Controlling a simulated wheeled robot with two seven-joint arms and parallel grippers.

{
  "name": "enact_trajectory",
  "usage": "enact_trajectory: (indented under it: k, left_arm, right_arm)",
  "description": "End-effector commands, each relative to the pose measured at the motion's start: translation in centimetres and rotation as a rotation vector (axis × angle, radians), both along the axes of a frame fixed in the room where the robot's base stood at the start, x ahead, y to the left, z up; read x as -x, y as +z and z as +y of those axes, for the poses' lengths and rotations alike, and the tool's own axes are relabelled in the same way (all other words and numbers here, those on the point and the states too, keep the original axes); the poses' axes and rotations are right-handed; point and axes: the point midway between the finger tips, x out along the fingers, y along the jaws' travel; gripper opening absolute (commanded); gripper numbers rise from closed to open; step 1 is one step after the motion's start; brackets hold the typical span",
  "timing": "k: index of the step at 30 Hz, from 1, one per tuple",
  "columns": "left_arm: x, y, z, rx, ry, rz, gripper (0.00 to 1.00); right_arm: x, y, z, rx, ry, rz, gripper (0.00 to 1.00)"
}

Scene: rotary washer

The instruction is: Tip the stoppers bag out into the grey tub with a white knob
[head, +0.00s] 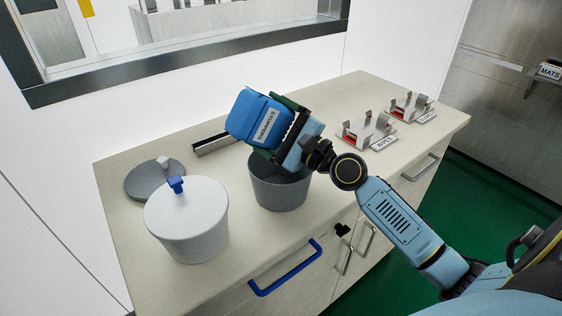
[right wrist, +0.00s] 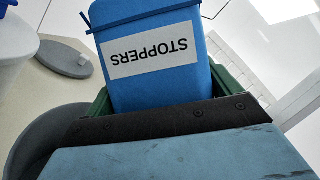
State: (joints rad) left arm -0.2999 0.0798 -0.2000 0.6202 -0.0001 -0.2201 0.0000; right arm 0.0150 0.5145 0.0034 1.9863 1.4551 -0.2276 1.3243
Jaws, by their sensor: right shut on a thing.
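The blue stoppers bag (head: 255,118), labelled STOPPERS, is held tilted above the grey tub (head: 279,192). My right gripper (head: 285,130) is shut on the bag, which also shows in the right wrist view (right wrist: 160,75) with its label upside down. The grey tub is open; its inside is mostly hidden by the gripper and bag. A grey lid with a white knob (head: 150,182) lies flat on the counter at the left. I cannot see whether anything is falling from the bag. My left gripper is not in view.
A white tub with a blue-knobbed lid (head: 187,225) stands left of the grey tub, near the front. Metal holders, one labelled WIPES (head: 368,130), sit at the right of the counter (head: 335,100). A dark-topped rail (head: 212,143) lies behind the tubs.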

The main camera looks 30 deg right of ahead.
Motion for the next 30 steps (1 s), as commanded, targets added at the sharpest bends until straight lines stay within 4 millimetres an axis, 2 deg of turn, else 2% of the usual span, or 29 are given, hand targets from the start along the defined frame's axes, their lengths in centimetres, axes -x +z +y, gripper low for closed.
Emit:
enact_trajectory:
  k: [25, 30]
  left_arm:
    - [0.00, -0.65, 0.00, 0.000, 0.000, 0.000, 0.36]
    - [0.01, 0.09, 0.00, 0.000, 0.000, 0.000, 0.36]
  right_arm:
    - [-0.04, -0.09, -0.56, -0.094, -0.001, 0.006, 0.68]
    - [-0.04, 0.65, -0.56, -0.093, 0.000, 0.006, 0.68]
